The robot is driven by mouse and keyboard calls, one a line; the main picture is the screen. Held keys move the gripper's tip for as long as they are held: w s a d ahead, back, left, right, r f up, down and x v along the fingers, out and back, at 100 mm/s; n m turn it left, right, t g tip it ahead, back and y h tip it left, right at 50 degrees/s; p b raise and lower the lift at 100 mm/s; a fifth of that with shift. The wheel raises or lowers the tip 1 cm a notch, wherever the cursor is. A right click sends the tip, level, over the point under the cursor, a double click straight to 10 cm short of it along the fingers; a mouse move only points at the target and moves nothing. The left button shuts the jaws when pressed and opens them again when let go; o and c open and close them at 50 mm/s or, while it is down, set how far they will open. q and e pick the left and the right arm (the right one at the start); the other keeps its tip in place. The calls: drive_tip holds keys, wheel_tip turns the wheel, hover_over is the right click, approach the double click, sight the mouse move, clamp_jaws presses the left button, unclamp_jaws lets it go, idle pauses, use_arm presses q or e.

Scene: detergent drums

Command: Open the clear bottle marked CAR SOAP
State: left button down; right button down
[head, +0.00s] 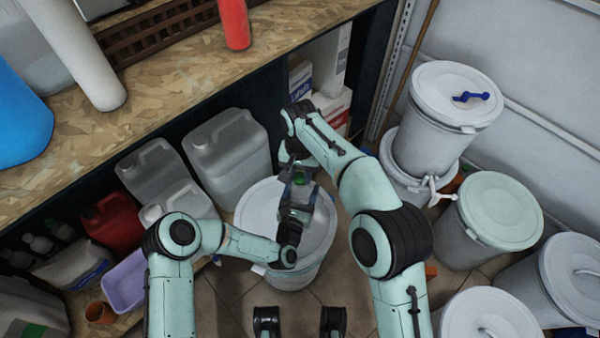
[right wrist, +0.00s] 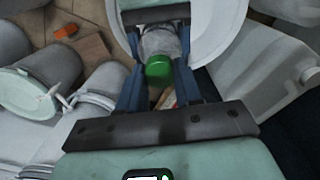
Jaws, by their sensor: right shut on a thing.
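The clear bottle with a green cap is held in the air between my two grippers. In the head view its green cap (head: 299,179) shows small, and no label can be read. In the right wrist view the clear body (right wrist: 160,42) and the green cap (right wrist: 158,69) lie between blue fingers, with the cap towards my right palm. My right gripper (head: 299,174) comes from above and is shut on the cap. My left gripper (head: 294,208) comes from the left and below and is shut on the body; its fingers are partly hidden.
A large white drum (head: 252,205) stands below the grippers. Grey-white jugs (head: 228,150), a red jug (head: 112,222) and a lilac tub (head: 124,282) are at left. Lidded drums (head: 500,212) crowd the right. A wooden worktop (head: 165,85) runs across the upper left.

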drive_tip(key=n, duration=2.9)
drive_tip(key=shift+r, duration=0.1)
drive_tip(key=shift+r, duration=0.1)
drive_tip(key=shift+r, duration=1)
